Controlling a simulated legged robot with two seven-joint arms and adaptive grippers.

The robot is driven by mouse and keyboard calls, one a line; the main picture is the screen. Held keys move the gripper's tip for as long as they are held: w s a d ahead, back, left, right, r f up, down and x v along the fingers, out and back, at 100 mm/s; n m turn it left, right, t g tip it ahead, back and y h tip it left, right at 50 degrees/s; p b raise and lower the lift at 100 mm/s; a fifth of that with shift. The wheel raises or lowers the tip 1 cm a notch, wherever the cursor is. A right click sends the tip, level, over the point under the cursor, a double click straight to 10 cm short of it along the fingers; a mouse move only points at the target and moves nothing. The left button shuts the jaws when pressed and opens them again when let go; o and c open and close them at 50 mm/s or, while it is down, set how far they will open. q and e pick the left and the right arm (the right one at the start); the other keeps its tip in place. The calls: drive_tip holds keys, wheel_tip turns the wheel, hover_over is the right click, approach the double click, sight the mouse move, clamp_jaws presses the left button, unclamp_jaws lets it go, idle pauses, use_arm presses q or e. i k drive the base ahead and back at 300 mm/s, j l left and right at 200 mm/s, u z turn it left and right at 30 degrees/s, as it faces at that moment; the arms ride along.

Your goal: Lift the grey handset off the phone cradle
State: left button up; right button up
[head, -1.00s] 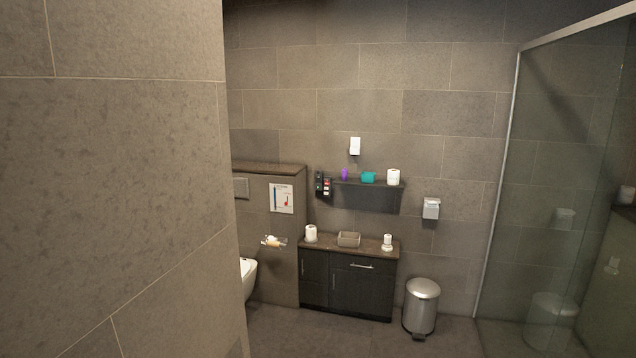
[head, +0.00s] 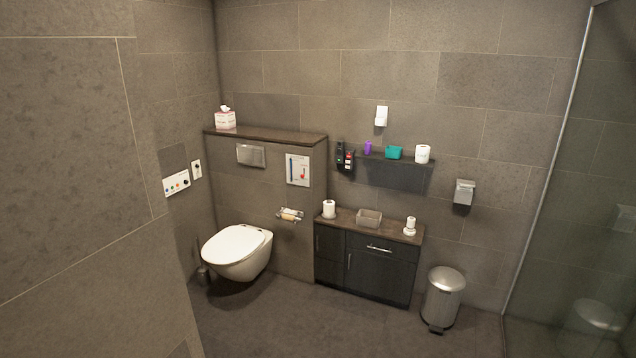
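I cannot clearly make out a grey handset or a phone cradle. A small white wall unit (head: 381,116) is mounted above the shelf, and a grey-white wall unit (head: 464,191) hangs to the right of the shelf. Both are too small to tell whether either is the phone. Neither of my grippers is in view.
A wall corner fills the left side. A toilet (head: 237,250), a dark cabinet (head: 365,269) and a metal bin (head: 442,298) stand along the back. A shelf (head: 375,160) hangs above the cabinet. Shower glass (head: 570,220) is at right. The middle floor is clear.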

sight(340, 144)
drive_tip(key=i+l+z, duration=0.1)
drive_tip(key=i+l, duration=0.15)
drive_tip(key=i, duration=0.2)
drive_tip(key=i+l+z, duration=0.1)
drive_tip(key=i+l, duration=0.15)
drive_tip(key=i, duration=0.15)
drive_tip(key=i+l+z, duration=0.1)
drive_tip(key=i, duration=0.35)
drive_tip(key=i+l+z, duration=0.1)
drive_tip(key=i+l, duration=0.2)
drive_tip(key=i, duration=0.15)
